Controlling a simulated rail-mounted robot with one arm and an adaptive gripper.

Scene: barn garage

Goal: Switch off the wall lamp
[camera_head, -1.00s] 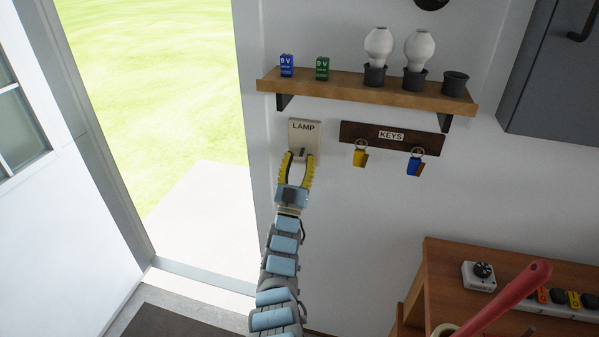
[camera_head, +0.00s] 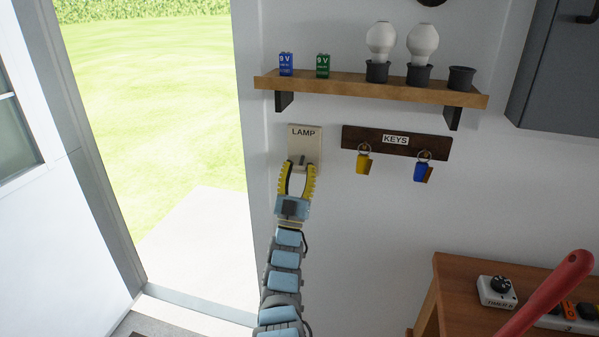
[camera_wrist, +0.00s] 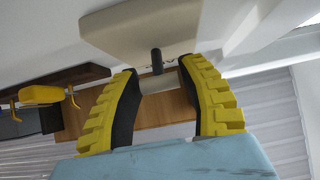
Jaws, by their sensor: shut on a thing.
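The lamp switch is a cream wall plate (camera_head: 305,142) marked LAMP, beside the doorway and below the shelf. It also shows at the top of the wrist view (camera_wrist: 140,27). A small dark switch lever (camera_wrist: 156,60) sticks out of the plate. My gripper (camera_head: 300,166) has its yellow fingers at the plate's lower part. In the wrist view my gripper (camera_wrist: 158,82) has its fingertips on either side of a pale stub just by the dark lever, shut on the switch lever. The fingers partly hide the contact. The lamp itself cannot be made out.
A wooden shelf (camera_head: 365,88) with batteries, bulbs and dark cups is above the switch. A key rack (camera_head: 367,141) with yellow and blue key tags hangs close to its right. A workbench (camera_head: 455,290) stands at lower right. The open doorway is at left.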

